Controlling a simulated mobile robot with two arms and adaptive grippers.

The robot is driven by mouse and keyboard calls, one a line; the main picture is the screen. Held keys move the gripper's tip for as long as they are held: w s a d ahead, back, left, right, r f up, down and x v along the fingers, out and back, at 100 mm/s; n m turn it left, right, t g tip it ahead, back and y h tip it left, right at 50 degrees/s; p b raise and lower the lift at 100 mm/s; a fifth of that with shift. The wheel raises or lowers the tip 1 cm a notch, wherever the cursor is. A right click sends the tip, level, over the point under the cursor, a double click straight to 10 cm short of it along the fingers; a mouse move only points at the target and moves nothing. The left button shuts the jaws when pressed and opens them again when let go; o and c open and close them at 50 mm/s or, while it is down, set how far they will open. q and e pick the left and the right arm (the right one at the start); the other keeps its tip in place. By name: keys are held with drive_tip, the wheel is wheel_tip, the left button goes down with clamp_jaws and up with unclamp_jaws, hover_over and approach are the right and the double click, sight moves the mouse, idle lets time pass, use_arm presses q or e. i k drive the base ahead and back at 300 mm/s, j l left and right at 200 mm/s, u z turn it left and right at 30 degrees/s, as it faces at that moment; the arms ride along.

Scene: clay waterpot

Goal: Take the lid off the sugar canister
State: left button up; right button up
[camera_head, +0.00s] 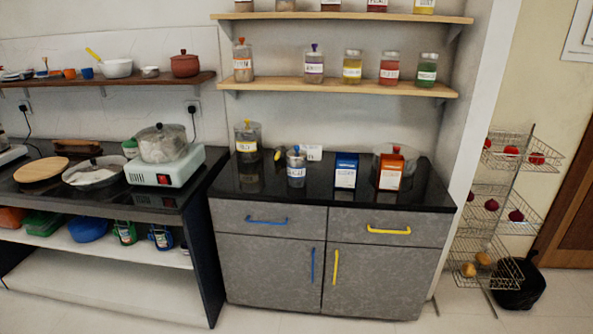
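Several canisters and jars with white labels stand here, and the lettering is too small to read surely, so I cannot tell which one is the sugar canister. A small canister (296,173) with a grey lid (296,154) and a blue knob stands upright near the front of the black counter. A taller clear jar (248,142) with a yellow knob stands behind it to the left. Both have their lids on. More lidded jars stand on the shelf above, among them a clear jar (314,65) with a purple knob. Neither of my grippers is in view.
A blue box (346,171), an orange box (391,172) and a glass pot behind it stand on the black counter (325,195). A stove (178,171) with a pot is at left. A wire rack (513,170) stands at right. The counter's front strip is clear.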

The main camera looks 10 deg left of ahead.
sight(296, 154)
drive_tip(key=z, duration=0.2)
drive_tip(key=i+j+z, duration=0.15)
drive_tip(key=j+z, duration=0.25)
drive_tip(key=i+j+z, duration=0.1)
drive_tip(key=z, duration=0.25)
drive_tip(key=j+z, duration=0.75)
drive_tip(key=i+j, duration=0.05)
drive_tip(key=j, duration=0.05)
